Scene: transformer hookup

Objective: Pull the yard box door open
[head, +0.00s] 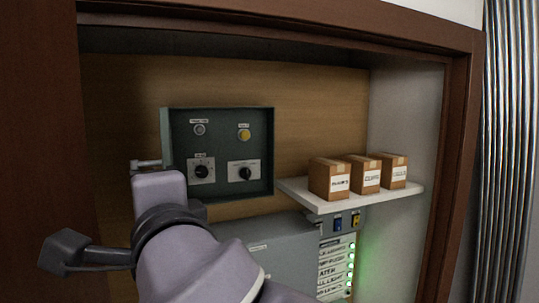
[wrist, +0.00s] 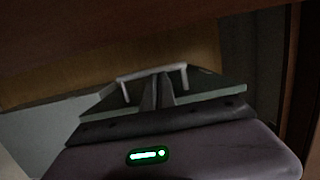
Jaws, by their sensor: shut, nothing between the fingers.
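A dark green box (head: 217,150) with lamps and dials on its front hangs on the back wall of the recess; I cannot tell from its labels whether it is the yard box. A pale bar handle (head: 146,163) shows at its left edge, partly behind my arm. In the wrist view a pale handle (wrist: 150,73) stands on a grey-green panel (wrist: 218,84). My gripper (wrist: 157,90) is shut and empty in front of that handle; I cannot tell whether they touch. My arm hides the fingers in the head view.
A white shelf (head: 408,191) with three cardboard boxes (head: 330,179) juts out on the right. Below are a grey cabinet (head: 285,240) and a unit with green lights (head: 338,262). A brown wooden frame (head: 462,130) surrounds the recess.

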